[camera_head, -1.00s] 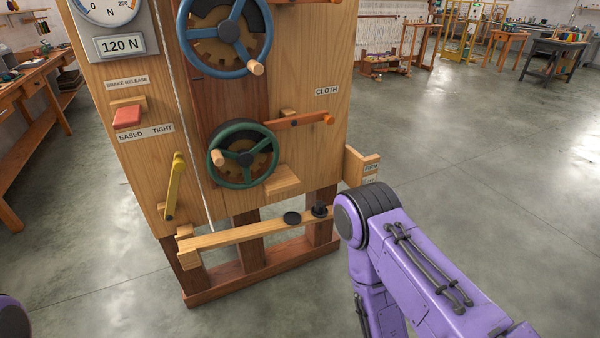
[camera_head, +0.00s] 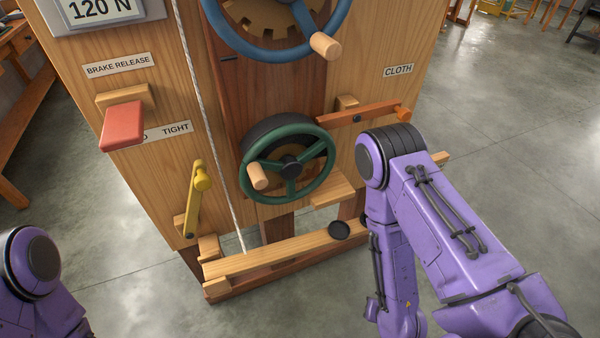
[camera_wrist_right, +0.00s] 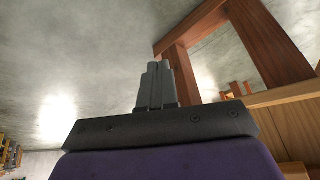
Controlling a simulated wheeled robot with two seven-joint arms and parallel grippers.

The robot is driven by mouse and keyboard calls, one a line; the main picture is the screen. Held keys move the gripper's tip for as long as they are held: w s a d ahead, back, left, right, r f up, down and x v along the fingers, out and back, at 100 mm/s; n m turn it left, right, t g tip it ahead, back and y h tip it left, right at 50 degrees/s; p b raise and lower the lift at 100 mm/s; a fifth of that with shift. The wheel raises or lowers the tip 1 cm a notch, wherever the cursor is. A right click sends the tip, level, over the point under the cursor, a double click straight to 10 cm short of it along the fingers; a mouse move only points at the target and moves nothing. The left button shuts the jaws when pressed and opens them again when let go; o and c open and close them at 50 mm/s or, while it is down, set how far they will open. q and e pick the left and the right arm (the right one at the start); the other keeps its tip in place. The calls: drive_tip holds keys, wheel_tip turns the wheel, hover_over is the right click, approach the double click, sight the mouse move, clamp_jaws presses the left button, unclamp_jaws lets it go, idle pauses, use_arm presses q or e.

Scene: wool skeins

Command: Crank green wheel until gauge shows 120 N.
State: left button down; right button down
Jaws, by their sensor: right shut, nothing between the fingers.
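The green wheel (camera_head: 330,160) is on the wooden panel, with its light wooden crank knob (camera_head: 257,177) at the lower left of the rim. The gauge (camera_head: 97,10) at the top left reads 120 N; its dial is cut off by the picture edge. My right gripper (camera_wrist_right: 155,68) shows in the right wrist view with its fingers shut together and empty, above the floor and apart from the wheel.
A blue wheel (camera_head: 264,50) is above the green one. A red brake release block (camera_head: 122,126), a yellow lever (camera_head: 193,205) and an orange lever (camera_head: 360,114) stick out of the panel. A wooden rail (camera_head: 290,252) with a black disc (camera_head: 339,230) runs below. Bare floor lies around.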

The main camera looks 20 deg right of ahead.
drive_tip(key=w+r+m+t+y, duration=0.2)
drive_tip(key=w+r+t+y, duration=0.3)
drive_tip(key=w, duration=0.9)
drive_tip(key=t+y+b, duration=0.2)
drive_tip(key=t+y, duration=0.1)
drive_tip(key=y, duration=0.8)
approach(294, 175)
drive_tip(key=d+f, duration=0.4)
drive_tip(key=f, duration=0.1)
drive_tip(key=x, duration=0.9)
drive_tip(key=shift+a+f+n+g, duration=0.2)
drive_tip(key=shift+a+n+g, duration=0.1)
drive_tip(key=shift+a, duration=0.15)
